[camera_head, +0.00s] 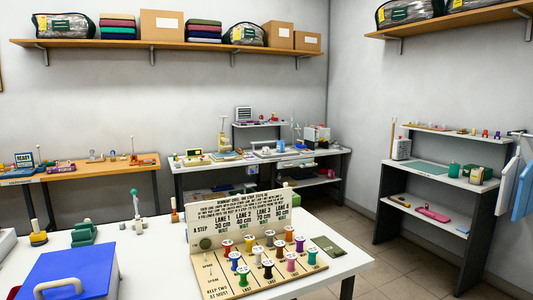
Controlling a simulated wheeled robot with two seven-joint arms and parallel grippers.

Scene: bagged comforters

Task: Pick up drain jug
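I cannot pick out a drain jug for certain in this view. Many items are too small to tell, including a small blue vessel (281,146) on the back bench (190,166). Neither of my grippers shows in the head view.
A white table (345,262) in front bears a lane board with several colored spools (268,268) and a blue-topped box (70,272) with a pale handle. An orange-topped bench (90,172) stands back left, a dark shelf unit (410,212) right. Tiled floor (385,270) is open between them.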

